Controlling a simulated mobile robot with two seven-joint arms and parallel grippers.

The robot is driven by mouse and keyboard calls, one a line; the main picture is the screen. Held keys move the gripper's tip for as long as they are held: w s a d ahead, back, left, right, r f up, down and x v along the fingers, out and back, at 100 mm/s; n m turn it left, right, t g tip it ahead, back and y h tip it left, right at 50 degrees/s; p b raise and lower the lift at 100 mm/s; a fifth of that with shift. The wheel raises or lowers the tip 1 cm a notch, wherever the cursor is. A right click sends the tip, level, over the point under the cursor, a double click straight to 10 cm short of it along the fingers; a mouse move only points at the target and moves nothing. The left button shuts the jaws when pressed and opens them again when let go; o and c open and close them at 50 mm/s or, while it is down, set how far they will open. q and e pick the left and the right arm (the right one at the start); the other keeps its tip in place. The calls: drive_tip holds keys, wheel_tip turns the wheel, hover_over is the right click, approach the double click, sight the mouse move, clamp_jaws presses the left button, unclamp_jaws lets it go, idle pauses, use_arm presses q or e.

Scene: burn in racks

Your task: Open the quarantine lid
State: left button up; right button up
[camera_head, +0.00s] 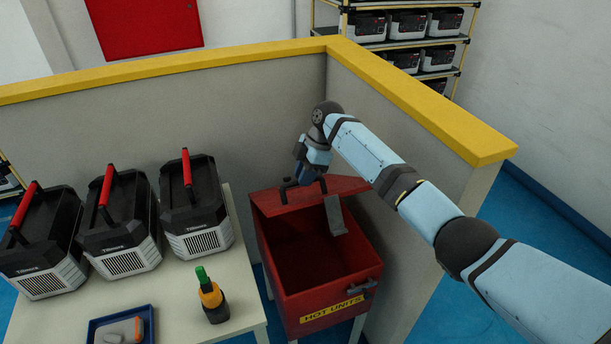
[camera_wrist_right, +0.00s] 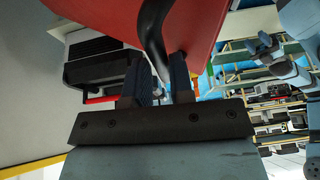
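The quarantine bin is a red box (camera_head: 338,303) with a yellow "HOT UNITS" label. Its top is open and the dark red inside shows, with no unit visible in it. The red lid (camera_head: 345,187) is raised at the bin's back edge. My right gripper (camera_head: 303,181) is at the lid's dark handle (camera_head: 284,192). In the right wrist view the black curved handle (camera_wrist_right: 153,35) runs down between the two close-set fingers of the right gripper (camera_wrist_right: 160,88), beside the red lid (camera_wrist_right: 200,25). The fingers look shut on it.
A yellow-topped partition (camera_head: 400,85) stands close behind and right. Left is a table (camera_head: 185,290) with several red-handled units (camera_head: 195,205), an orange-and-black bottle (camera_head: 213,298) and a blue tray (camera_head: 148,318).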

drive_tip(key=o, duration=0.3)
drive_tip(key=shift+w+a+f, duration=0.1)
drive_tip(key=shift+w+f, duration=0.1)
drive_tip(key=shift+f, duration=0.1)
drive_tip(key=shift+w+f, duration=0.15)
drive_tip(key=shift+w, duration=0.05)
drive_tip(key=shift+s+r, duration=0.2)
drive_tip(key=shift+r, duration=0.15)
use_arm(q)
drive_tip(key=shift+w+a+f+b, duration=0.1)
drive_tip(key=shift+w+f+b, duration=0.05)
drive_tip(key=shift+f+b, duration=1)
use_arm(e)
drive_tip(key=v, duration=1.3)
drive_tip(key=shift+w, duration=0.3)
use_arm(q)
drive_tip(key=shift+f, duration=0.1)
